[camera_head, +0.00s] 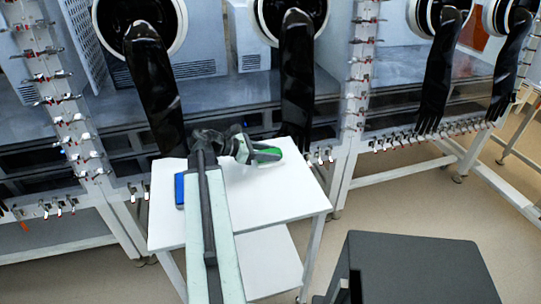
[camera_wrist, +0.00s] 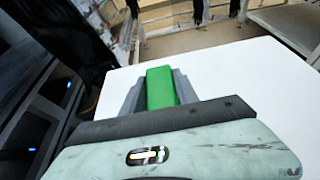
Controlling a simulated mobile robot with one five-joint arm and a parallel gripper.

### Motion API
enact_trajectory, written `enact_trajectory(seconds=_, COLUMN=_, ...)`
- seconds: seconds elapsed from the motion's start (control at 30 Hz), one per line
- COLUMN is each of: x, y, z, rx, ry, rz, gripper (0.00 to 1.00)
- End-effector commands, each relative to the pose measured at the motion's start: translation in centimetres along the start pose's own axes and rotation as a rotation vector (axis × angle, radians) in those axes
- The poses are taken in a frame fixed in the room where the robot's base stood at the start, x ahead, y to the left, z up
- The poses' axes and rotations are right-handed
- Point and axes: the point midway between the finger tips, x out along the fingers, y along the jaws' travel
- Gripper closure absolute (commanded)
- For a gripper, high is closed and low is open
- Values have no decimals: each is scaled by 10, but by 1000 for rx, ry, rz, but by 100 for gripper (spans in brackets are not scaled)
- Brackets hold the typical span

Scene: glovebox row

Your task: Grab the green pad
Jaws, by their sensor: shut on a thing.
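The green pad (camera_head: 268,155) is over the white table top (camera_head: 290,199) in the head view. My gripper (camera_head: 254,151) is shut on it, with one finger on each side of the pad. In the wrist view the green pad (camera_wrist: 160,86) stands between the two grey fingers of my gripper (camera_wrist: 160,90). The fingers hide the pad's lower sides. I cannot tell whether the pad touches the table top or is held just above it.
A blue item (camera_head: 180,190) lies at the table's left edge, partly hidden by my arm. Black gloves (camera_head: 297,80) hang from the glovebox ports behind the table. The right part of the table top is clear. A dark grey box (camera_head: 420,265) stands at the front right.

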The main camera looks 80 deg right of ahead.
Motion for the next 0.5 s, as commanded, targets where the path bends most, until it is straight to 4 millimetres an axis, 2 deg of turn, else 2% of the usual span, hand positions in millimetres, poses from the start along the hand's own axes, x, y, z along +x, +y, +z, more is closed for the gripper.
enact_trajectory(seconds=0.33, x=-16, y=0, z=41, rx=0, ry=0, rz=-1, gripper=100)
enact_trajectory(seconds=0.4, x=-30, y=-4, z=27, rx=-1, ry=0, rz=4, gripper=100)
enact_trajectory(seconds=0.5, x=-52, y=-11, z=20, rx=-1, ry=0, rz=3, gripper=100)
